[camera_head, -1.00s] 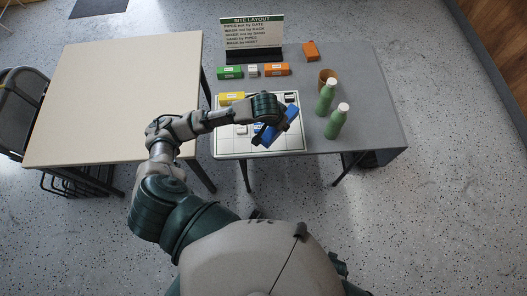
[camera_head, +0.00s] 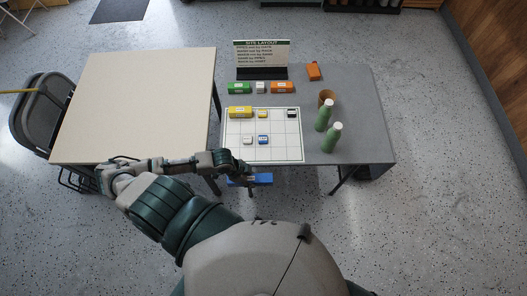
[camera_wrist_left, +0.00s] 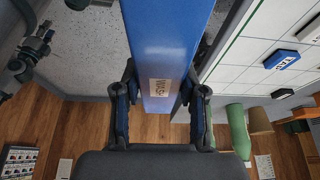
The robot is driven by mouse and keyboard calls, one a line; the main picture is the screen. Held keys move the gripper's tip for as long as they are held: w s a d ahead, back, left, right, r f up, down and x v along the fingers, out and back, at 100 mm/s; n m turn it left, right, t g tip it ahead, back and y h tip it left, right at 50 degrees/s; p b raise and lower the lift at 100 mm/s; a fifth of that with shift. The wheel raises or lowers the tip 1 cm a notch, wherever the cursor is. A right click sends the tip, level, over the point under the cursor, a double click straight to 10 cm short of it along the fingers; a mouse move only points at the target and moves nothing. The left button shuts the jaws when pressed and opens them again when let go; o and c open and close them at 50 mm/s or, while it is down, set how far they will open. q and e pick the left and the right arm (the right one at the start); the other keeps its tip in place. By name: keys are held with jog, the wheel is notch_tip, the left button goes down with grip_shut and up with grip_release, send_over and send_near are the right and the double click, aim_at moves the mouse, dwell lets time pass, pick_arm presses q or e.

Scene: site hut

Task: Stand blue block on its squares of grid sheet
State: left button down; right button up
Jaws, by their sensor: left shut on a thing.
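My left gripper (camera_head: 246,178) is shut on the long blue block (camera_head: 264,179), just in front of the grey table's near edge in the head view. In the left wrist view the blue block (camera_wrist_left: 168,50), with a pale label, sits between the fingers (camera_wrist_left: 160,104). The white grid sheet (camera_head: 289,151) lies on the grey table; its corner (camera_wrist_left: 228,73) also shows at the right of the wrist view. The right gripper is not in view.
Two green bottles (camera_head: 324,115) and a brown cup (camera_head: 326,97) stand right of the sheet. A beige table (camera_head: 140,105) stands at left.

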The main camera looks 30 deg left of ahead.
pick_arm(q)
jog(key=shift+w+a, duration=0.15)
jog(key=w+a, duration=0.1)
jog(key=w, duration=0.4)
jog(key=w+f, duration=0.1)
jog(key=w, duration=0.4)
jog(key=w+a, duration=0.1)
jog(key=w, duration=0.4)
jog(key=shift+a+f, duration=0.3)
jog(key=shift+f, duration=0.05)
notch_tip(320, 180, down, 3)
jog(key=shift+a+f, duration=0.2)
jog(key=shift+f, duration=0.1)
jog(key=c, duration=0.7)
grip_release()
jog(key=shift+o, duration=0.2)
jog(key=shift+d, duration=0.1)
